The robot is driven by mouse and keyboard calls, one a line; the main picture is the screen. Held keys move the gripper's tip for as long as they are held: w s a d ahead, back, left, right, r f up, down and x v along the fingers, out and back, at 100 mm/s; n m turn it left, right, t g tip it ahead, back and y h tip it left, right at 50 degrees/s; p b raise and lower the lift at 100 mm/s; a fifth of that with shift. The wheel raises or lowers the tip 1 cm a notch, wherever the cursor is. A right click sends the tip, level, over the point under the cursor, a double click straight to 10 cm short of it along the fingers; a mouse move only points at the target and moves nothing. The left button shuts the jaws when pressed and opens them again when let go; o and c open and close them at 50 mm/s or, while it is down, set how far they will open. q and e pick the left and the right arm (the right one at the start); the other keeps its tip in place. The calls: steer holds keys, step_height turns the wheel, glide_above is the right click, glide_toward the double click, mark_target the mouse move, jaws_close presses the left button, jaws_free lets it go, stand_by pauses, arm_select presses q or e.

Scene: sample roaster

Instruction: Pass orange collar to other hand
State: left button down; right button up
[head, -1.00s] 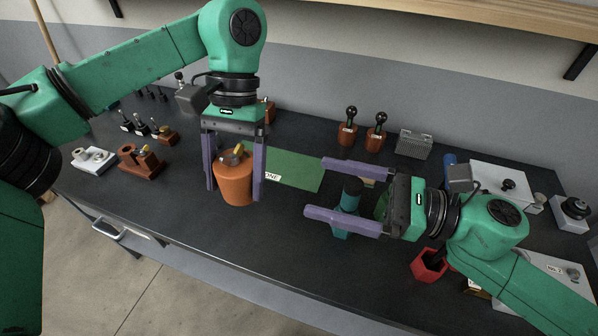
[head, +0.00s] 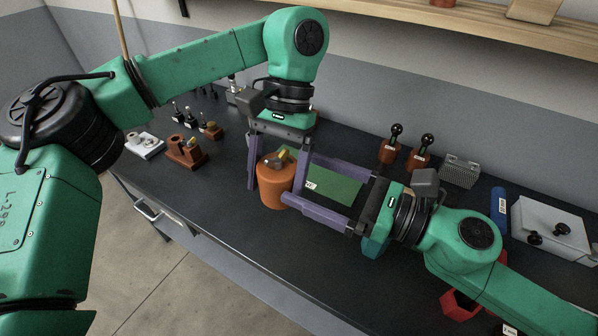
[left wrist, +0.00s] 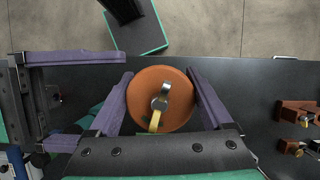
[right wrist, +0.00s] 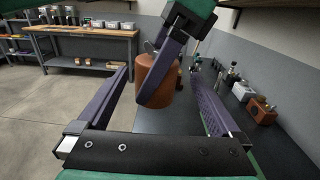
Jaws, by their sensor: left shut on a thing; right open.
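The orange collar (head: 275,188) is a round, tapered piece with a grey and yellow fitting on top. My left gripper (head: 273,183) is shut on it, one finger on each side, and holds it upright. In the left wrist view the collar (left wrist: 160,98) sits between the purple fingers. My right gripper (head: 297,180) is open and comes in from the right, its fingertips near the collar's right side. In the right wrist view the collar (right wrist: 157,78) shows between its open fingers, partly hidden by a left finger. I cannot tell whether the right fingers touch it.
A green mat (head: 338,187) lies on the dark bench behind the right gripper. Brown holders with black knobs (head: 390,150) and a ribbed grey block (head: 459,171) stand at the back. A red container (head: 462,304) is below the right arm. A brown stand (head: 186,152) is at left.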

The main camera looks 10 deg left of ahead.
steer(key=shift+x, duration=1.45)
